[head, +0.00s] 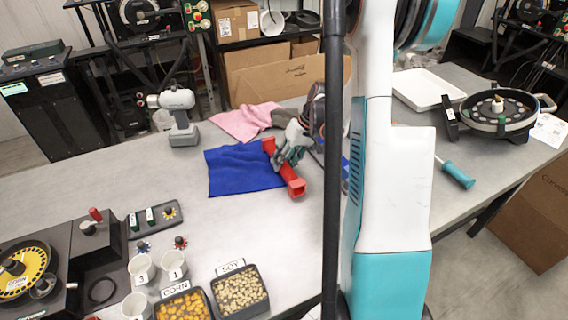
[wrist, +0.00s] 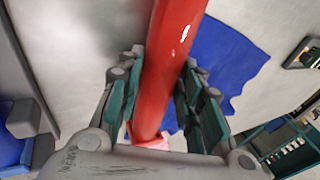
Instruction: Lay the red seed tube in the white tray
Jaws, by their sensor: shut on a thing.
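The red seed tube (head: 292,181) is in my gripper (head: 285,155), above the right edge of the blue cloth in the head view. In the wrist view the red tube (wrist: 165,65) runs lengthwise between the two green-padded fingers of my gripper (wrist: 163,95), which are shut on it. The tube is tilted, and its wider square end points toward the front right in the head view. The white tray (head: 428,88) lies at the back right of the table, right of my arm, and looks empty. My gripper is well to the left of it.
The blue cloth (head: 238,170) and a pink cloth (head: 246,121) lie on the table. A grey drill (head: 178,118) stands behind. A round seed plate device (head: 499,111) and a teal-handled screwdriver (head: 457,174) are right of my arm. Seed bins (head: 240,292) and cups stand at the front.

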